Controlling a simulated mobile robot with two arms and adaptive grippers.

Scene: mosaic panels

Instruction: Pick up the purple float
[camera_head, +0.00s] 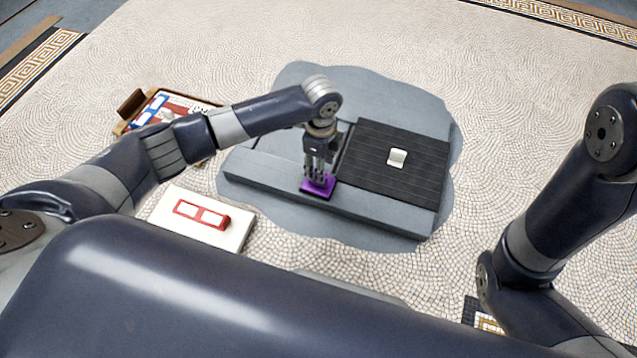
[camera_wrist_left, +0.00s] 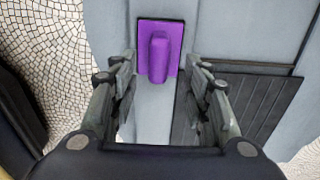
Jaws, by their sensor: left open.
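The purple float (camera_head: 319,187) lies on the grey slab (camera_head: 272,177), near its front edge. In the left wrist view the float (camera_wrist_left: 174,34) is a flat purple plate with a raised purple handle along its middle. My left gripper (camera_head: 318,172) points down over the float in the head view. In the left wrist view my left gripper (camera_wrist_left: 160,82) is open, with one finger on each side of the handle's line. Nothing is between the pads that I can make out as gripped. Whether the fingers touch the float is unclear. My right gripper is out of view.
A black ribbed mat (camera_head: 425,158) with a small white block (camera_head: 397,158) lies right of the float. A white board (camera_head: 166,212) with a red-framed piece (camera_head: 202,215) is at front left. A tray of coloured items (camera_head: 127,108) is behind my left arm.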

